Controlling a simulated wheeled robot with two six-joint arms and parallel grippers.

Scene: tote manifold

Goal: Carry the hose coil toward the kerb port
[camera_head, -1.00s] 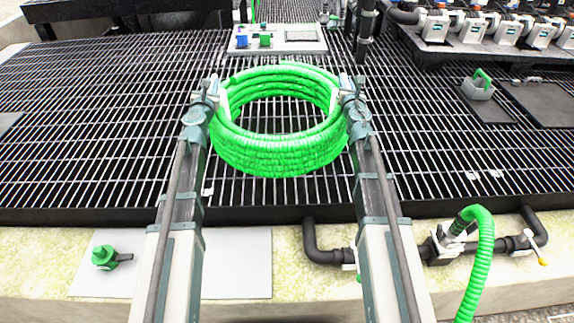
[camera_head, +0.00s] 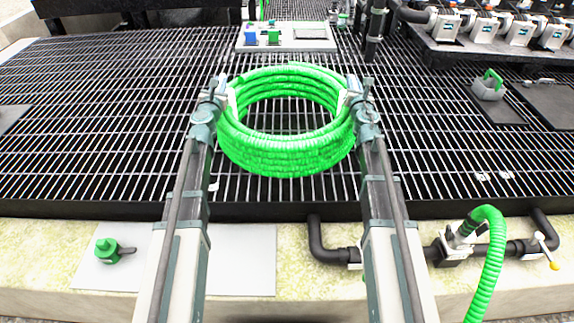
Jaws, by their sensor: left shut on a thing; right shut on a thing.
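The bright green hose coil (camera_head: 286,160) is a thick ring of several turns, held level over the dark grating. My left gripper (camera_head: 226,100) is shut on the coil's left side. My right gripper (camera_head: 348,97) is shut on its right side. Both arms reach forward from the near edge. A port with a green hose (camera_head: 487,255) fitted on it stands on the pale kerb (camera_head: 40,250) at the right; I cannot tell if it is the kerb port. Black elbow pipes (camera_head: 325,248) run along the kerb near the middle.
A light plate with a green fitting (camera_head: 112,250) lies on the kerb at the left. A panel with blue and green parts (camera_head: 285,38) is at the back. A grey block with a green handle (camera_head: 489,86) and a valve bank (camera_head: 500,30) are at the right.

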